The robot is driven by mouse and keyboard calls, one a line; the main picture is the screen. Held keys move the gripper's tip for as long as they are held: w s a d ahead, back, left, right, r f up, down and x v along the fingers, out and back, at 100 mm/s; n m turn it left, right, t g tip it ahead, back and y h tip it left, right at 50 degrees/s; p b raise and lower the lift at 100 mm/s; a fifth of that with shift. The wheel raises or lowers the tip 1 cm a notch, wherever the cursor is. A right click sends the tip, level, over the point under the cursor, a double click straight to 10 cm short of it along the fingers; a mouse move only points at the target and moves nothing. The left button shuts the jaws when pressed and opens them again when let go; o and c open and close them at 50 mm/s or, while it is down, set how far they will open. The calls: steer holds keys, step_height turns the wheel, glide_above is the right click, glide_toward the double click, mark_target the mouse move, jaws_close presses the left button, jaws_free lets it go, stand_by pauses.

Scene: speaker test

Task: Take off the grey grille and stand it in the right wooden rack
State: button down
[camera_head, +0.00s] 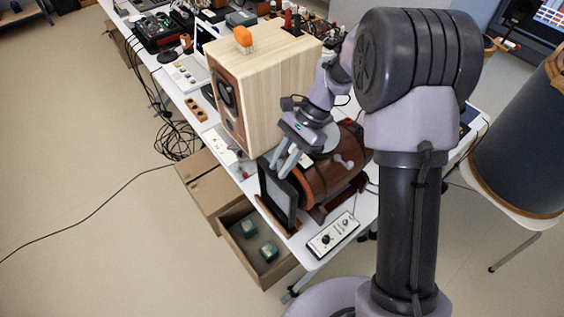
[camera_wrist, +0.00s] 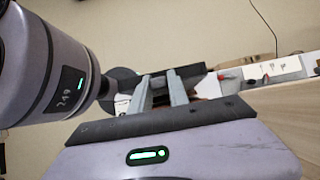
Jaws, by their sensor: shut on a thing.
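The grey grille (camera_head: 280,200), a flat panel with a dark frame, is off the speaker and upright near the table's front edge. My gripper (camera_head: 284,166) is shut on its upper edge. In the wrist view, my gripper's fingers (camera_wrist: 161,80) close on a dark edge of the grille (camera_wrist: 190,73). The right wooden rack (camera_head: 291,231) shows as brown wood at the grille's foot. I cannot tell whether the grille rests fully in it. The pale wooden speaker (camera_head: 262,85) stands behind, its dark round driver uncovered on the left face.
A brown wooden drum (camera_head: 322,184) lies close to the right of the grille. A white knob box (camera_head: 333,235) sits at the front. An open cardboard box (camera_head: 235,215) is below the table edge. A small brown wooden piece (camera_head: 196,109) lies left of the speaker.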

steer(key=shift+f+b, duration=0.5)
steer(key=shift+f, duration=0.75)
stand_by(1.5)
steer(key=c, duration=1.2)
jaws_free()
